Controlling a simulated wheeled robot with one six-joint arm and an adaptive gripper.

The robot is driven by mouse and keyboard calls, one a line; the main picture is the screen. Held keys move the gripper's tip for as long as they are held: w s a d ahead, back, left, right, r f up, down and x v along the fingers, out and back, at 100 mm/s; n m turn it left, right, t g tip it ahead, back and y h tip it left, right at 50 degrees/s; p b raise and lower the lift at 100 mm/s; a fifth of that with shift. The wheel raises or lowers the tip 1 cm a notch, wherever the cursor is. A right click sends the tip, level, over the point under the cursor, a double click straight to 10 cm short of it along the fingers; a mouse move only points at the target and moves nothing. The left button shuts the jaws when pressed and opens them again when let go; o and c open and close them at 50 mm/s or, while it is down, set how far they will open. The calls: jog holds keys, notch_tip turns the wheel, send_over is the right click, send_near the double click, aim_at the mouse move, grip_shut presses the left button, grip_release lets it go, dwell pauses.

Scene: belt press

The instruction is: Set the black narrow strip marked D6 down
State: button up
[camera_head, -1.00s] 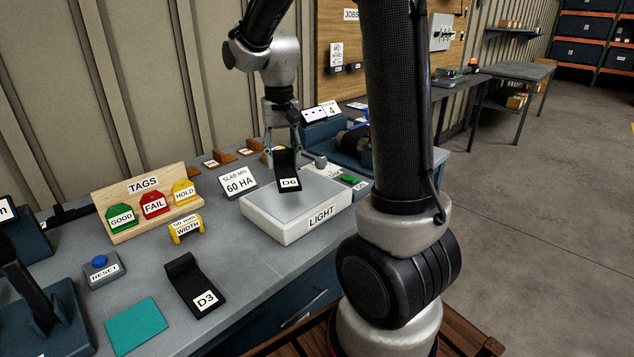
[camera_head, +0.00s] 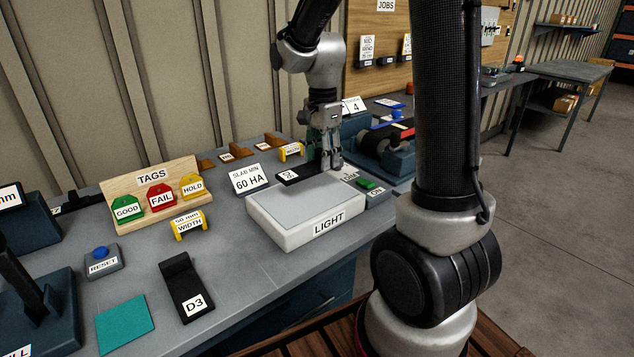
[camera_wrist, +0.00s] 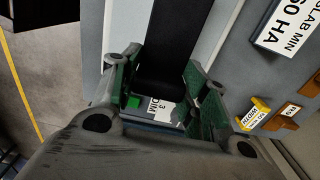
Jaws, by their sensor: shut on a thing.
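The black narrow strip D6 (camera_head: 300,174) lies near level along the back edge of the white light box (camera_head: 289,237). Its white label faces up at its left end. My gripper (camera_head: 329,165) points down and is shut on the strip toward its right end. In the wrist view the strip (camera_wrist: 172,45) runs from between my green-padded fingers (camera_wrist: 162,95) to the top of the picture, with the pale light box beneath or beside it. I cannot tell whether the strip touches the box.
A SLAB MIN 60 HA sign (camera_head: 250,179) stands just left of the strip. A yellow gauge (camera_head: 291,151) is behind it. The green ON switch (camera_head: 366,184) is right of the box. Strip D3 (camera_head: 185,287) and a teal pad (camera_head: 124,324) lie at front left. The light box's front top is clear.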

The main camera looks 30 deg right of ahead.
aim_at(321, 187)
jog(key=shift+f, duration=3)
jog(key=o, duration=1.1)
jog(key=shift+f, duration=0.15)
notch_tip(321, 187, up, 12)
jog(key=shift+r, duration=0.1)
jog(key=s+r+n+t, duration=0.2)
jog(key=s+n, duration=0.6)
jog(key=s, duration=0.2)
jog(key=s+d+r+n+t, duration=0.1)
jog(key=s+r+n+t, duration=0.1)
jog(key=s+n, duration=0.5)
jog(key=shift+s+d+r+n, duration=0.15)
jog(key=shift+s+r+n, duration=0.25)
jog(key=shift+s, duration=1.45)
